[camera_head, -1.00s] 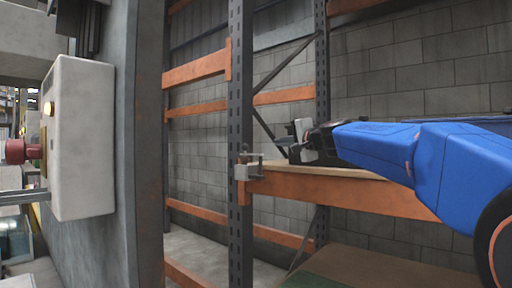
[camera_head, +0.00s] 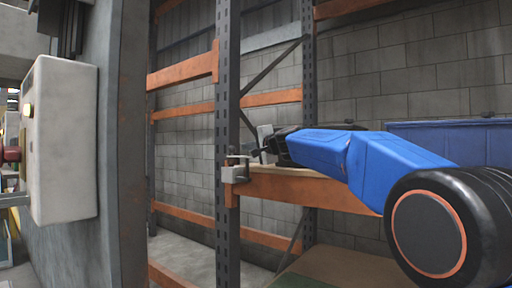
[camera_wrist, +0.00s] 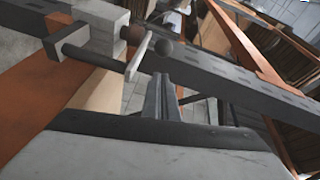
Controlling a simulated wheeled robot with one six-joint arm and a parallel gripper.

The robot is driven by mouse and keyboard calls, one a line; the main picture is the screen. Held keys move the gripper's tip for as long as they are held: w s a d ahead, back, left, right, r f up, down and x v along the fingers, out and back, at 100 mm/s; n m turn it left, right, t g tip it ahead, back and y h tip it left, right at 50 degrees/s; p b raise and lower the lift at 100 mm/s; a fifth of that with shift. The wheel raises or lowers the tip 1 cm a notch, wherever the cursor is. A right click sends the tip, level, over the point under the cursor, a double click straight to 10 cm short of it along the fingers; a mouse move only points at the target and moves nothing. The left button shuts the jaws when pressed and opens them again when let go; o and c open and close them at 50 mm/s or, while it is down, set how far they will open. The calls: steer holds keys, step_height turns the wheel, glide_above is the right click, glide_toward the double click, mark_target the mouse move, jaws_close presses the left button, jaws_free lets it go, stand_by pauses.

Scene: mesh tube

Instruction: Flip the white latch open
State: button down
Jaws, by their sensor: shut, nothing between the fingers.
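The white latch (camera_head: 234,173) is a small pale block with a thin dark bar, fixed where the orange beam meets the grey rack post. In the wrist view its pale block (camera_wrist: 98,28) is at the upper left, with a thin white lever (camera_wrist: 139,57) and a dark round knob (camera_wrist: 163,47) beside it. My gripper (camera_head: 264,146) is just right of the latch in the head view. In the wrist view its fingers (camera_wrist: 160,82) are together and empty, tips just below the lever and knob. I cannot tell whether they touch.
The grey rack post (camera_head: 227,100) stands directly at the latch. The orange beam (camera_head: 310,192) and its wooden shelf lie below my arm. A blue bin (camera_head: 450,142) is at the right. A white wall box (camera_head: 63,140) with a red knob is at the left.

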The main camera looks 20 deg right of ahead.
mark_target(233, 148)
steer(key=shift+a+f, duration=0.3)
steer(key=shift+a, duration=0.65)
steer(key=shift+y, duration=0.4)
steer(key=n+g+y, duration=0.1)
steer(key=n+y, duration=0.1)
steer(key=a+n+g+y, duration=0.1)
steer(key=n+g+y, duration=0.2)
steer(key=n+y, duration=0.1)
steer(key=y, duration=0.1)
steer(key=shift+s+a+g, duration=0.2)
steer(key=shift+s+g, duration=0.15)
steer(key=shift+g, duration=0.05)
steer(key=shift+s+a, duration=0.3)
steer(key=shift+s, duration=0.05)
steer(key=shift+s+a, duration=0.15)
steer(key=shift+s, duration=0.05)
steer(key=shift+s+a, duration=0.1)
steer(key=shift+s, duration=0.3)
stand_by(0.5)
